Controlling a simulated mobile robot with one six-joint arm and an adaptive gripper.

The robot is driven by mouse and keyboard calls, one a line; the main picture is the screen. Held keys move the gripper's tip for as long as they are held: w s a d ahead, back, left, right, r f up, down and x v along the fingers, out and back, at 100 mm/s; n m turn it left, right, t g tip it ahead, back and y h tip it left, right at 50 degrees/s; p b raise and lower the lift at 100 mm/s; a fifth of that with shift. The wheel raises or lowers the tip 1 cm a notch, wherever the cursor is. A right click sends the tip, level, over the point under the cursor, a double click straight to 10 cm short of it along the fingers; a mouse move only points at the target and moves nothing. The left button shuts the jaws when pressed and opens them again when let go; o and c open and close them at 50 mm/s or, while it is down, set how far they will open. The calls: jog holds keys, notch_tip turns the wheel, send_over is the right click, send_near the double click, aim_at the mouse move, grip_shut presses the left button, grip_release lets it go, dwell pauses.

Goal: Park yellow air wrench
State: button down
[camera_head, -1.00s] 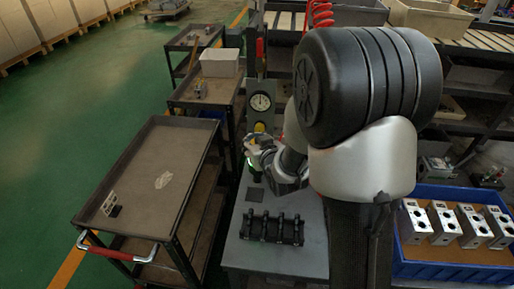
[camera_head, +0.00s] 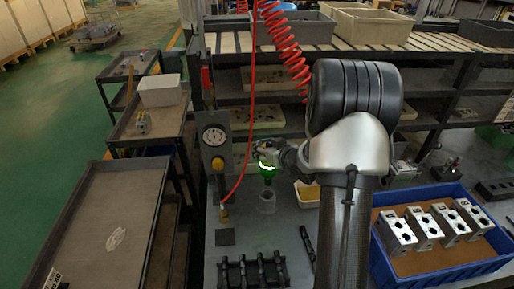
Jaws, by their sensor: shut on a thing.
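A dark square pad (camera_head: 225,237) lies just in front of the yellow piece.
A gauge post (camera_head: 214,137) with a yellow knob stands left of my gripper. A black rack (camera_head: 252,271) lies at the front. A blue crate (camera_head: 440,262) of metal blocks is on the right. A red coiled hose (camera_head: 283,42) hangs above; a cart (camera_head: 110,215) stands left.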

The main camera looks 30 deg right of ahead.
jog(key=shift+r, duration=0.15)
jog(key=shift+f+b, duration=1.9)
jog(key=shift+f, duration=0.5)
jog(key=shift+f+b, duration=2.8)
jog(key=shift+f, duration=0.7)
jog(key=c, duration=0.8)
grip_release()
jog(key=shift+s+f, duration=0.1)
jog(key=shift+f, duration=0.05)
